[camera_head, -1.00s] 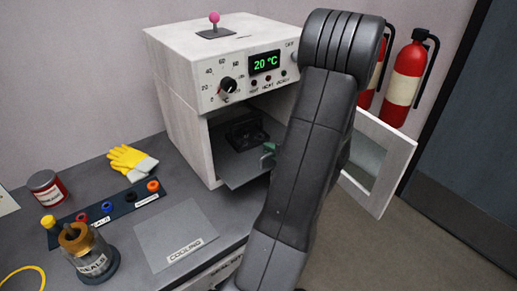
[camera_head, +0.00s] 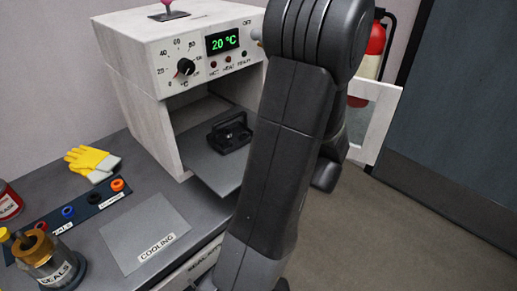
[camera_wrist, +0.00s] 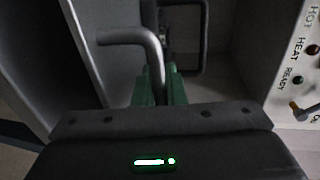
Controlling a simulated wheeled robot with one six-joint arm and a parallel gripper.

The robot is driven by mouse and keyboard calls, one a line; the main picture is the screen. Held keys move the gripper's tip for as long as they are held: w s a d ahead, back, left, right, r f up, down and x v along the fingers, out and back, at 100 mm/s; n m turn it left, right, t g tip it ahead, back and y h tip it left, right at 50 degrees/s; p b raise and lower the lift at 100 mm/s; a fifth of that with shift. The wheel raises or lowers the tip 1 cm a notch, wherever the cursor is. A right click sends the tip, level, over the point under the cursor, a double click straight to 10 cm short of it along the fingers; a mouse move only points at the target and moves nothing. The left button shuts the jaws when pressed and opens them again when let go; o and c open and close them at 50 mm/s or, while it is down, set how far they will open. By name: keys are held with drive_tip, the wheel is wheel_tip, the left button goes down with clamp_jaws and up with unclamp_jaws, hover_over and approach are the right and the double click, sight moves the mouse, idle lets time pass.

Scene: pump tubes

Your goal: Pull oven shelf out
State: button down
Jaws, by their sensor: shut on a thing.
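The oven (camera_head: 135,62) is a white box with a green "20 °C" display. Its grey shelf (camera_head: 208,168) sticks out of the front opening, with a black fixture (camera_head: 230,133) on it. My arm covers the shelf's right part and hides my gripper in the head view. In the wrist view, my gripper (camera_wrist: 160,88) has green fingers shut on a grey bent bar, the shelf handle (camera_wrist: 135,37). How the bar joins the shelf is not clear.
The oven door (camera_head: 376,118) stands open at right, partly behind my arm. A red extinguisher (camera_head: 374,45) is behind it. A cooling plate (camera_head: 145,230), yellow gloves (camera_head: 90,162), a row of seals (camera_head: 85,207) and a seals jar (camera_head: 50,262) are on the bench.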

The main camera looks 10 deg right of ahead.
drive_tip(key=c, duration=1.8)
unclamp_jaws()
drive_tip(key=shift+o, duration=0.2)
drive_tip(key=v, duration=1.3)
drive_tip(key=shift+s+d, duration=0.25)
drive_tip(key=shift+d, duration=0.05)
drive_tip(key=shift+w+a, duration=0.1)
drive_tip(key=x, duration=1.3)
drive_tip(key=shift+w+a, duration=0.2)
drive_tip(key=shift+a, duration=0.05)
